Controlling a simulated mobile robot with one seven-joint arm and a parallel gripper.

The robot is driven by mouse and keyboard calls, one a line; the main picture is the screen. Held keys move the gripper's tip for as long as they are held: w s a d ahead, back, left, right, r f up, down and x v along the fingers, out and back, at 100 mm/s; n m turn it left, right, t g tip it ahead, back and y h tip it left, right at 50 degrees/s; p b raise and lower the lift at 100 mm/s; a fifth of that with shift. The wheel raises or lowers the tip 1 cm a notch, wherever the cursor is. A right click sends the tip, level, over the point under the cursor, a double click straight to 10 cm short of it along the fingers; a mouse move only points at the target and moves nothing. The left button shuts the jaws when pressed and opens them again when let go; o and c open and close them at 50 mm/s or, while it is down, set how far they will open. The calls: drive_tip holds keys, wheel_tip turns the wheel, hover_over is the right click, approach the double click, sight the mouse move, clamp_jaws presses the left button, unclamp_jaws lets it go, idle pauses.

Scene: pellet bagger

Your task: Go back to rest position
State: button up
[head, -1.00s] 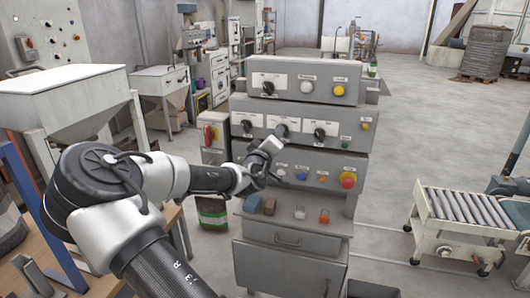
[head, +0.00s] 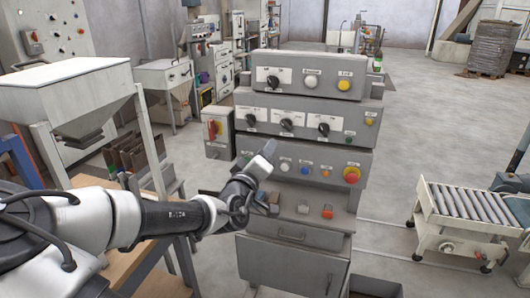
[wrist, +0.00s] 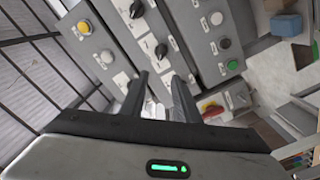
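My gripper (head: 263,160) is in front of the left side of the grey control panel (head: 345,163), partly covering its lower row of buttons. The panel has a row of black rotary knobs, with the middle knob (head: 286,125) now in plain sight. The wrist view shows the panel tilted, with knobs and buttons beyond the fingers. I cannot tell from the head view how far the fingertips are from the panel face.
A hopper (head: 75,95) stands at the left beside a wooden bench (head: 120,268). A roller conveyor (head: 460,215) is at the right. A red emergency button (head: 351,174) is on the panel's right side. The floor between panel and conveyor looks clear.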

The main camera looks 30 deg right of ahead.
drive_tip(key=s+a+f+m+g+y+p, duration=0.1)
drive_tip(key=s+a+f+m+g+y, duration=0.15)
drive_tip(key=f, duration=0.35)
drive_tip(key=s+a+f+m+g+y+p, duration=0.1)
drive_tip(key=f+g+y, duration=0.1)
drive_tip(key=f+y, duration=0.35)
drive_tip(key=s+a+f+y+p, duration=0.1)
drive_tip(key=s+a+f+y, duration=0.1)
drive_tip(key=a, duration=0.6)
drive_tip(key=s+a+r+n+g+y+p, duration=0.15)
drive_tip(key=s+a+r+y, duration=0.45)
drive_tip(key=a+r, duration=0.6)
drive_tip(key=s+r+n+h+p, duration=0.1)
drive_tip(key=s+r+h+p, duration=0.1)
drive_tip(key=s+r, duration=0.8)
drive_tip(key=shift+s+d+n, duration=0.2)
drive_tip(key=shift+s+n, duration=0.2)
drive_tip(key=shift+s, duration=0.5)
drive_tip(key=shift+r, duration=0.1)
